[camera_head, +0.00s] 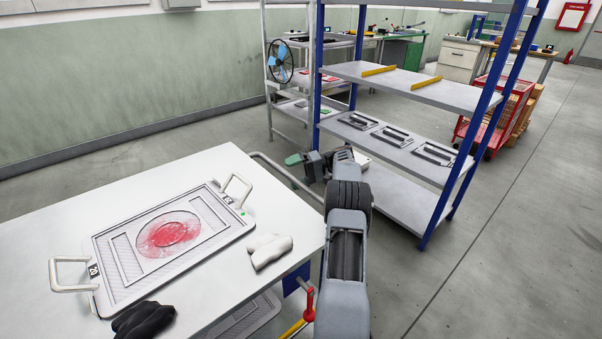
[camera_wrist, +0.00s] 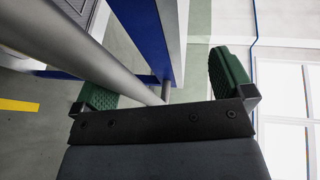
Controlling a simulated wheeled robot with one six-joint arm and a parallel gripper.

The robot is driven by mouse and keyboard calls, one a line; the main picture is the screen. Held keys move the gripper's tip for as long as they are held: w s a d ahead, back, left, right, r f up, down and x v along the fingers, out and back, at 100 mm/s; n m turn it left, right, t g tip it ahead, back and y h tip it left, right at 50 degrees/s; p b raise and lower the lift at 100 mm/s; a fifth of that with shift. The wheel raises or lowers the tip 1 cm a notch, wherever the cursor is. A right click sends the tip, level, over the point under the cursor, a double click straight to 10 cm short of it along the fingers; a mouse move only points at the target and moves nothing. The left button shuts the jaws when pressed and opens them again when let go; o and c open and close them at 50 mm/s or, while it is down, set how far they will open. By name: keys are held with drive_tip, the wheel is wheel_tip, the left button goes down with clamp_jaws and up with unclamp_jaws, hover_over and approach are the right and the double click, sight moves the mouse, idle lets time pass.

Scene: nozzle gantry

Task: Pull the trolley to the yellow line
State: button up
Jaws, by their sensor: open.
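The trolley (camera_head: 205,170) has a white top and stands at the lower left in the head view. Its grey tube handle (camera_head: 284,173) sticks out from the far right side. My gripper (camera_head: 295,160) is at this handle, and one green finger shows there. In the wrist view my gripper (camera_wrist: 163,85) has its green fingers wide apart. A grey tube (camera_wrist: 75,45), apparently the handle, runs diagonally past the left finger into the gap; I cannot tell whether it touches. A yellow strip (camera_wrist: 18,105) lies on the floor at the left edge, perhaps the yellow line.
A framed tray (camera_head: 118,287) with a red-stained round piece, a white glove (camera_head: 269,250) and a black glove (camera_head: 143,320) lie on the trolley. A blue-post rack (camera_head: 460,95) stands close beyond my arm. A red cart (camera_head: 490,115) is farther back. Floor at right is clear.

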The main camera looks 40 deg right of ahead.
drive_tip(key=shift+o, duration=0.2)
wheel_tip(320, 180, up, 6)
drive_tip(key=s+a, duration=0.1)
drive_tip(key=s, duration=0.1)
drive_tip(key=shift+a+f+p, duration=0.2)
drive_tip(key=shift+a+p, duration=0.15)
drive_tip(key=shift+s+a+r, duration=0.15)
drive_tip(key=shift+s+a, duration=0.1)
drive_tip(key=shift+a, duration=0.05)
drive_tip(key=shift+n, duration=0.3)
drive_tip(key=s+a+r, duration=0.1)
drive_tip(key=s, duration=0.3)
drive_tip(key=s+a+r, duration=0.1)
drive_tip(key=s+r, duration=0.1)
drive_tip(key=s, duration=0.1)
drive_tip(key=s+a+r, duration=0.1)
drive_tip(key=s+r, duration=0.1)
drive_tip(key=s, duration=0.2)
drive_tip(key=shift+s+a+r+p, duration=0.1)
drive_tip(key=shift+s+a+p, duration=0.2)
drive_tip(key=c, duration=0.6)
drive_tip(key=shift+w+a+f, duration=0.1)
drive_tip(key=shift+w+f, duration=0.3)
drive_tip(key=shift+w, duration=0.25)
drive_tip(key=shift+w+f, duration=0.4)
drive_tip(key=shift+w, duration=0.25)
